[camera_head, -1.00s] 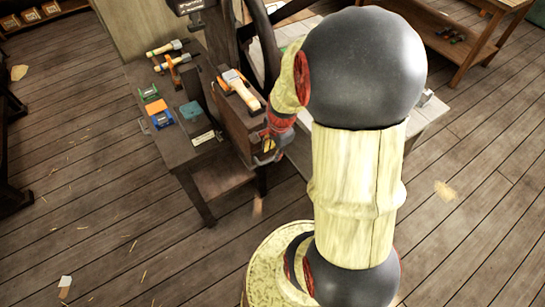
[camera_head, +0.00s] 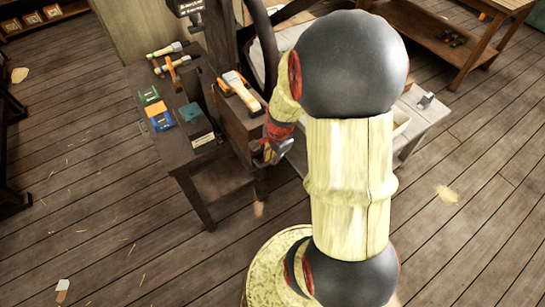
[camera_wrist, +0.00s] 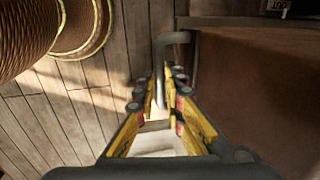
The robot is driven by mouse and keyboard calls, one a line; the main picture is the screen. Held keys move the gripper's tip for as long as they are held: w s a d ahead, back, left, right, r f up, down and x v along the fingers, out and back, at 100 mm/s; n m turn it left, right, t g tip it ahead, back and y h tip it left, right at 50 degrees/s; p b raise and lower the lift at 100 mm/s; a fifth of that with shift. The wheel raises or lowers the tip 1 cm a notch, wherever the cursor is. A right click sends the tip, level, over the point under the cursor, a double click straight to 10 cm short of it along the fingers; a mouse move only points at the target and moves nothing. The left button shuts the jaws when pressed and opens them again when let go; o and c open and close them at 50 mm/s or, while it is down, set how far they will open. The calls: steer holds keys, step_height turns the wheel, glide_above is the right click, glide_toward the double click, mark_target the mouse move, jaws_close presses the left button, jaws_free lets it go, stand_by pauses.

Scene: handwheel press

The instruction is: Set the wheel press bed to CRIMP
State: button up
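The wheel press is a dark wooden frame (camera_head: 222,45) at the upper middle of the head view, with a dark curved wheel rim (camera_head: 266,48) partly behind my arm. My gripper (camera_head: 268,152) is low beside the press's right end. In the wrist view my gripper (camera_wrist: 163,85) points at a grey bent rod (camera_wrist: 176,38) beside a brown panel (camera_wrist: 250,75). The rod's end runs down between the two fingers. The fingers stand apart, with what look like small gaps beside the rod; contact is unclear. No CRIMP marking is readable.
A dark bench beside the press holds hammers (camera_head: 167,48), an orange and blue box (camera_head: 160,117) and a teal block (camera_head: 192,113). A pale-handled orange tool (camera_head: 238,88) lies on the press. A pale table (camera_head: 425,112) stands right.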

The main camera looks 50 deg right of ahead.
jaws_close()
steer(key=shift+w, duration=0.1)
stand_by(0.4)
steer(key=w+d+p, duration=0.2)
steer(key=w, duration=0.7)
steer(key=w+d+p, duration=0.1)
steer(key=w+d, duration=0.1)
steer(key=w, duration=0.7)
steer(key=w+d+p, duration=0.2)
steer(key=w, duration=0.7)
steer(key=shift+w+d+p, duration=0.1)
steer(key=shift+d+p, duration=0.15)
steer(key=shift+p, duration=0.05)
steer(key=shift+w+r, duration=0.1)
steer(key=shift+w, duration=0.05)
steer(key=o, duration=0.5)
jaws_free()
steer(key=shift+w+d, duration=0.1)
steer(key=shift+o, duration=0.4)
